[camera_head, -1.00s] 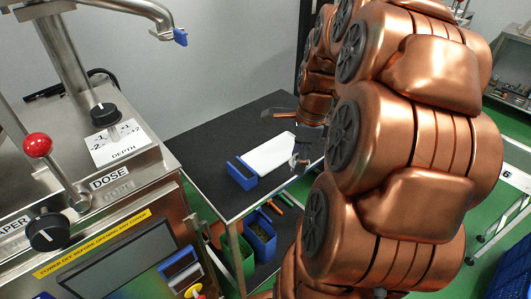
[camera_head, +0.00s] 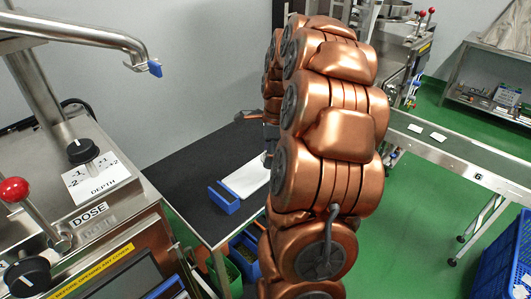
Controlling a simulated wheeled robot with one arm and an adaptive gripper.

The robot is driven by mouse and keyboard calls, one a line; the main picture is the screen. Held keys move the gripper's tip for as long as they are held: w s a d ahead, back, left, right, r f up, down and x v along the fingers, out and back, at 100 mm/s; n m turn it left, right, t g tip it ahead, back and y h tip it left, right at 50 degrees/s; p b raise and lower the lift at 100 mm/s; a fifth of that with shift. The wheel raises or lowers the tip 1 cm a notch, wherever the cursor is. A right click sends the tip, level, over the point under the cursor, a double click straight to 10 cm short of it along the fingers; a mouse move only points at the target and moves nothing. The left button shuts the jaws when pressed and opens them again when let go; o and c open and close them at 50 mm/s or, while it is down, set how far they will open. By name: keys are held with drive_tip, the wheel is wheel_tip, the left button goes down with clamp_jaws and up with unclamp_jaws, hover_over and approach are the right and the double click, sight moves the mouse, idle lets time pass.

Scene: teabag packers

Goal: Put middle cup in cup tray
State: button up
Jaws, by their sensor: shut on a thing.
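My gripper (camera_head: 266,158) shows only as a small grey sliver at the left edge of my copper arm, over the dark table (camera_head: 180,175). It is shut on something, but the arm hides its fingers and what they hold. I cannot tell whether either is the cup tray. No cup can be made out.
A steel machine with a red-knobbed lever (camera_head: 14,189) stands at the left. Blue (camera_head: 245,250) bins sit below the table. A conveyor (camera_head: 440,160) runs at the right, with a blue crate (camera_head: 505,262) in the lower right corner. Green floor between is clear.

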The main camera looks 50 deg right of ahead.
drive_tip(key=shift+w+d+f+p, duration=0.1)
drive_tip(key=shift+w+d+p, duration=0.1)
drive_tip(key=shift+w+d, duration=0.5)
drive_tip(key=shift+w+d+p, duration=0.15)
drive_tip(key=shift+w+d, duration=0.25)
drive_tip(key=shift+w, duration=0.55)
drive_tip(key=shift+w+f+p, duration=0.1)
drive_tip(key=shift+f+p, duration=0.5)
drive_tip(key=shift+f, duration=1.2)
drive_tip(key=shift+f, duration=0.15)
drive_tip(key=o, duration=1.3)
drive_tip(key=r, duration=0.4)
drive_tip(key=r+b, duration=0.1)
drive_tip(key=r, duration=0.3)
drive_tip(key=s+d+r+b, duration=0.1)
drive_tip(key=r, duration=0.3)
drive_tip(key=shift+r, duration=0.1)
